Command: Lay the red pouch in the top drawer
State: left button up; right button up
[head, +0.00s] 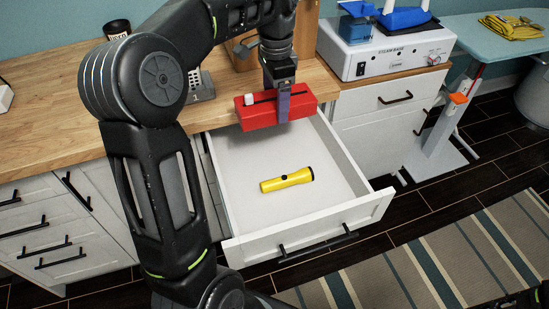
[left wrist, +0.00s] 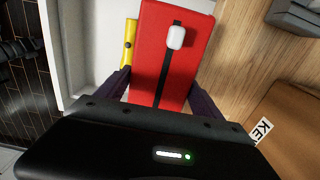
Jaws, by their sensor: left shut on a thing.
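The red pouch (head: 262,113) is a red block shape with a black strip and a white tab on top. My left gripper (head: 284,103) is shut on the red pouch and holds it above the back part of the open top drawer (head: 225,190). In the left wrist view the red pouch (left wrist: 180,60) lies between the two fingers. The white drawer is pulled out from under the wooden counter. A yellow flashlight (head: 287,180) lies in the middle of the drawer. My right gripper does not show.
The wooden counter (head: 60,95) lies behind the drawer. A white steam base (head: 385,45) stands on the counter at the right. The drawer floor around the flashlight is clear. A striped rug (head: 420,265) lies on the floor in front.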

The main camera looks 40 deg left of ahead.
pick_arm(q)
notch_tip(320, 180, down, 14)
jog(key=shift+r, duration=0.25)
jog(key=shift+f, duration=2.25)
jog(key=shift+f, duration=0.2)
jog(key=o, duration=1.7)
jog(key=shift+o, duration=0.2)
jog(key=shift+r, duration=0.1)
notch_tip(320, 180, up, 12)
jog(key=shift+r, duration=0.15)
